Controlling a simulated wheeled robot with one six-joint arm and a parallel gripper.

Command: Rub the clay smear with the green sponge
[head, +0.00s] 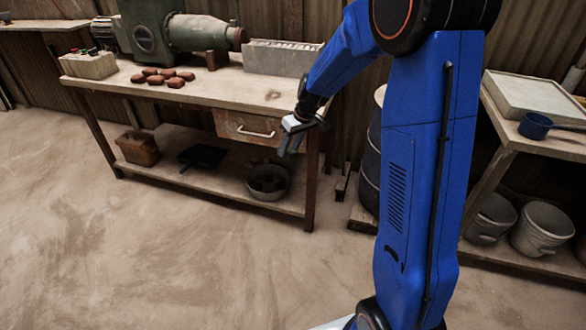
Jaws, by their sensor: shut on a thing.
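My gripper (291,143) hangs in front of the workbench's right end, fingers pointing down, just right of the drawer. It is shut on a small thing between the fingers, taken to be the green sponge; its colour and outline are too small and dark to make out. No other sponge shows. A faint reddish-brown smear (272,95) lies on the workbench top (215,92), near its right end, in front of the grey block. My gripper is lower than the smear in the picture and to its right, apart from it.
Several red-brown clay lumps (163,77), a control box (89,65), a green machine (165,35) and a grey block (280,58) stand on the workbench. A drawer (240,126) sits beneath its top. A side table (545,135) holds a blue pan (536,125). The floor in front is clear.

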